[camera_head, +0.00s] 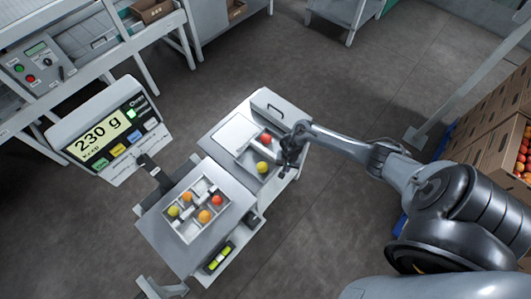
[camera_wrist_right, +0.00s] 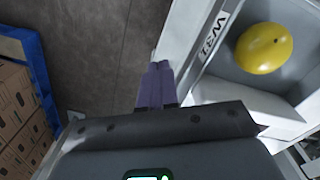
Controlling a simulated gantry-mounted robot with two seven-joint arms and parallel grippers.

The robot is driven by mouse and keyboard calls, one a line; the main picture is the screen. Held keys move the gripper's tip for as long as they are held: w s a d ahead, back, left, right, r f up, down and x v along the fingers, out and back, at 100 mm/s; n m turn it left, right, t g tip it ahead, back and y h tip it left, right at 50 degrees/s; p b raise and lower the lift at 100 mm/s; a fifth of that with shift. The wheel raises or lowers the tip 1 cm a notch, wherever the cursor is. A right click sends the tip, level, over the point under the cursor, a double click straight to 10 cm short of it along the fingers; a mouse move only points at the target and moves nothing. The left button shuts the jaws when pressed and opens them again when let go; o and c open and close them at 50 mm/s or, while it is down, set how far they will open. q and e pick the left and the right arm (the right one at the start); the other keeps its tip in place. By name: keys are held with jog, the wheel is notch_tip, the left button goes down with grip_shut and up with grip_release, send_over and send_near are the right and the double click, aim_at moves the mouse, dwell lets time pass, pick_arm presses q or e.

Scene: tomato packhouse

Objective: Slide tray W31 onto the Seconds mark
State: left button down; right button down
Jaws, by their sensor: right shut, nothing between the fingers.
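Tray W31 shows its label on a pale wall in the right wrist view (camera_wrist_right: 208,48), with a yellow tomato (camera_wrist_right: 264,48) inside. In the head view the tray (camera_head: 247,157) sits at the right part of the bench, with a yellow tomato (camera_head: 262,167) and a red tomato (camera_head: 265,139). My right gripper (camera_head: 286,166) is at the tray's right side. Its purple fingers (camera_wrist_right: 155,87) are together and empty, just outside the labelled wall; I cannot tell whether they touch it. I cannot read a Seconds mark in either view. My left gripper is not in view.
A divided tray (camera_head: 187,229) with several tomatoes stands on the scale plate (camera_head: 160,237) to the left. The scale display (camera_head: 105,140) reads 230 g. A white flat panel (camera_head: 235,131) lies behind tray W31. Cardboard boxes (camera_head: 484,118) of tomatoes stand far right.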

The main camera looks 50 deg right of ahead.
aim_at(256, 142)
jog(key=shift+w, duration=0.15)
jog(key=shift+w+d+b, duration=0.15)
jog(key=shift+w+b, duration=0.7)
jog(key=shift+w, duration=1.95)
jog(key=shift+w+d+f+b, duration=0.1)
jog(key=shift+w+b, duration=0.95)
jog(key=shift+w, duration=1.15)
jog(key=w+b, duration=0.3)
jog(key=w, duration=0.2)
jog(key=shift+d+f+b, duration=0.1)
jog(key=shift+d+b, duration=0.05)
jog(key=shift+b, duration=0.15)
jog(key=shift+w+b, duration=0.7)
jog(key=shift+w, duration=0.05)
jog(key=shift+w+r+b, duration=0.2)
jog(key=shift+w+b, duration=0.15)
jog(key=shift+w, duration=0.2)
